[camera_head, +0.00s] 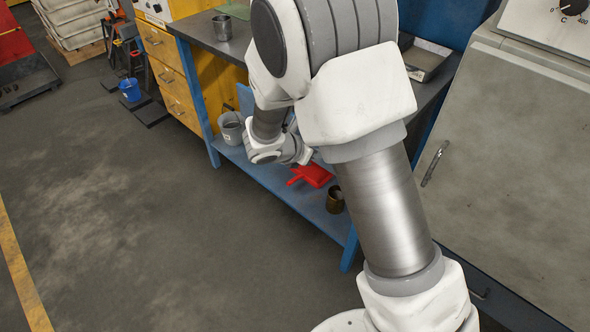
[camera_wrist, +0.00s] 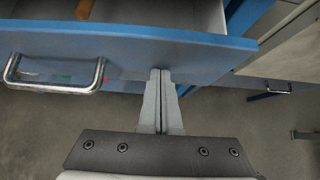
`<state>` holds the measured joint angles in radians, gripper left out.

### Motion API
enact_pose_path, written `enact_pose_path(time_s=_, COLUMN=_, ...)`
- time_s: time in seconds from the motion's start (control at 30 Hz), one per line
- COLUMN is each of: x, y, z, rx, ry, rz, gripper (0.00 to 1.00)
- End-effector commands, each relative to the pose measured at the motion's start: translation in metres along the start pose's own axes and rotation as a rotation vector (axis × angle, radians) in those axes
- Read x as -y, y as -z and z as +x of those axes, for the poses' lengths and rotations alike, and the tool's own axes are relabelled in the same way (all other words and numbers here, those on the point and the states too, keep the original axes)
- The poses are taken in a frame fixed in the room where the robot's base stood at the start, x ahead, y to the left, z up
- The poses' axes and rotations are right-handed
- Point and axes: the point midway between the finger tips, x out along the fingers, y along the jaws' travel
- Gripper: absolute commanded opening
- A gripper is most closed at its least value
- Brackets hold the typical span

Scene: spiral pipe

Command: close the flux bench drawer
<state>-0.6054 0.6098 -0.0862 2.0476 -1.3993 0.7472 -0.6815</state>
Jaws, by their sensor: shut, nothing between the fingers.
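In the wrist view the blue drawer (camera_wrist: 130,44) is pulled open, with part of its grey inside showing behind the front panel. Its metal bar handle (camera_wrist: 55,88) is left of my gripper. My gripper (camera_wrist: 160,72) is shut and empty, with its fingertips at the drawer's front face, right of the handle; I cannot tell whether they touch it. In the head view my arm hides most of the drawer and the fingertips. The bench (camera_head: 203,35) has a grey top and blue legs.
A brown object (camera_wrist: 85,9) lies in the drawer. A grey cabinet (camera_head: 515,150) stands at right.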

Motion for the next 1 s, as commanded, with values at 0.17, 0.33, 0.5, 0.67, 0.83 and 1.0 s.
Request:
enact_pose_path(time_s=0.17, x=0.001, y=-0.026, z=0.029, rx=0.001, ry=0.003, rz=0.003, gripper=0.0)
enact_pose_path(time_s=0.33, x=0.0, y=-0.042, z=0.047, rx=0.001, ry=0.001, rz=0.001, gripper=0.0)
enact_pose_path(time_s=0.5, x=0.0, y=-0.05, z=0.056, rx=0.0, ry=0.0, rz=0.0, gripper=0.0)
enact_pose_path(time_s=0.67, x=0.0, y=-0.054, z=0.059, rx=0.002, ry=0.001, rz=0.0, gripper=0.0)
enact_pose_path(time_s=0.83, x=0.001, y=-0.056, z=0.06, rx=0.004, ry=0.002, rz=0.002, gripper=0.0)
enact_pose_path(time_s=1.0, x=0.001, y=-0.057, z=0.061, rx=0.007, ry=0.004, rz=0.003, gripper=0.0)
